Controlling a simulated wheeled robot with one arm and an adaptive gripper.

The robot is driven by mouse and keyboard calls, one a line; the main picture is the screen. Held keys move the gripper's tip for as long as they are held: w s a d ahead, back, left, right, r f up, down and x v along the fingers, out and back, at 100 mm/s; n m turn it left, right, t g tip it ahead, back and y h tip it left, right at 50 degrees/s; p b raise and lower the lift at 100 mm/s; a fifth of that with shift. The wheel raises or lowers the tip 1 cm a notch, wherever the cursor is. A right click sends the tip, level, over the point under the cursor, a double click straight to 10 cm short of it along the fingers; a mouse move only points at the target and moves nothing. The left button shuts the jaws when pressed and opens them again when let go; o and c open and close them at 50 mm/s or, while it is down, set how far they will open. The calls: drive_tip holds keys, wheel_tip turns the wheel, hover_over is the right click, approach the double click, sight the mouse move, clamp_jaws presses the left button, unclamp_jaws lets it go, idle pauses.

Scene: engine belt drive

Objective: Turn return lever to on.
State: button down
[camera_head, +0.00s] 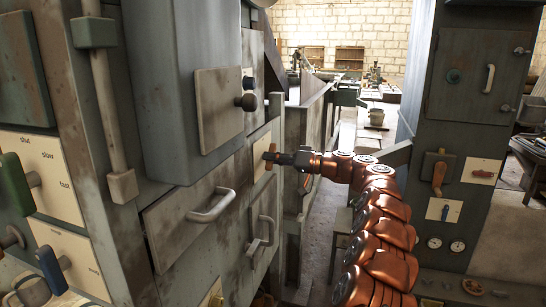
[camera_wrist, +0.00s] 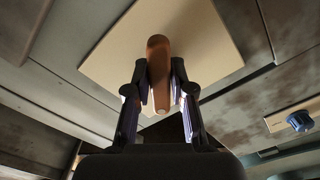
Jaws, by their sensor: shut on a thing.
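The lever with a brown-orange handle (camera_head: 269,157) stands out from a cream plate (camera_head: 259,166) on the grey machine's side. In the wrist view the handle (camera_wrist: 158,65) is rounded and runs up and down the picture between my fingers, in front of the cream plate (camera_wrist: 215,45). My gripper (camera_wrist: 160,85) is shut on this handle, one finger on each side; it also shows in the head view (camera_head: 277,158), at the end of my copper-coloured arm. No lettering can be read on this plate, so I cannot tell the lever's setting.
A green lever (camera_head: 17,183) and a blue lever (camera_head: 51,270) are on labelled plates at left. Handles (camera_head: 212,206) and a dark knob (camera_head: 247,102) project from the machine. A right-hand cabinet (camera_head: 470,120) has another orange lever (camera_head: 439,176). An aisle runs between.

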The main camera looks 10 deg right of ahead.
drive_tip(key=m+p, duration=0.1)
drive_tip(key=m, duration=0.1)
drive_tip(key=m+p, duration=0.1)
drive_tip(key=m, duration=0.1)
drive_tip(key=m+p, duration=0.2)
drive_tip(key=shift+r, duration=0.3)
drive_tip(key=shift+f+m+p, duration=0.1)
drive_tip(key=shift+m+p, duration=1.2)
drive_tip(key=shift+m, duration=0.7)
drive_tip(key=c, duration=1)
unclamp_jaws()
drive_tip(key=shift+c, duration=0.2)
drive_tip(key=shift+s, duration=0.1)
drive_tip(key=v, duration=1.2)
drive_tip(key=shift+a+f, duration=0.1)
